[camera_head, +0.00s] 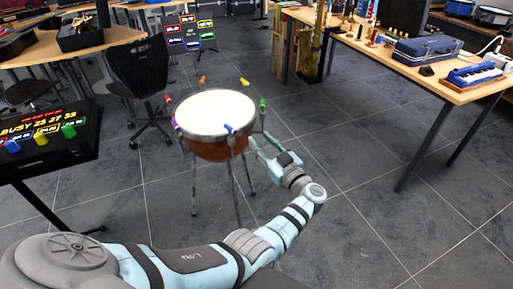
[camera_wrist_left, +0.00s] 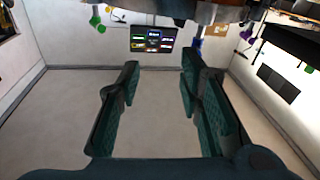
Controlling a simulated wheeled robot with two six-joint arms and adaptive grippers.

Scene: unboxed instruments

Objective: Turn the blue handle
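The blue handle (camera_head: 229,129) stands on the near rim of a copper drum with a white head (camera_head: 220,106) in the head view. A blue piece (camera_wrist_left: 197,43), probably this handle, shows just beyond the right fingertip in the left wrist view, which seems upside down. My left gripper (camera_head: 258,143) is beside the drum's right side, below the rim and to the right of the blue handle. Its fingers stand wide apart and empty in the left wrist view (camera_wrist_left: 160,78). I cannot tell whether it touches the drum. My right gripper is not in view.
A green handle (camera_head: 263,104) stands on the rim close to my left gripper. A dark panel with coloured handles (camera_head: 45,135) stands at left, a chair (camera_head: 140,75) behind. A wooden table (camera_head: 400,50) is at right. Floor is open between.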

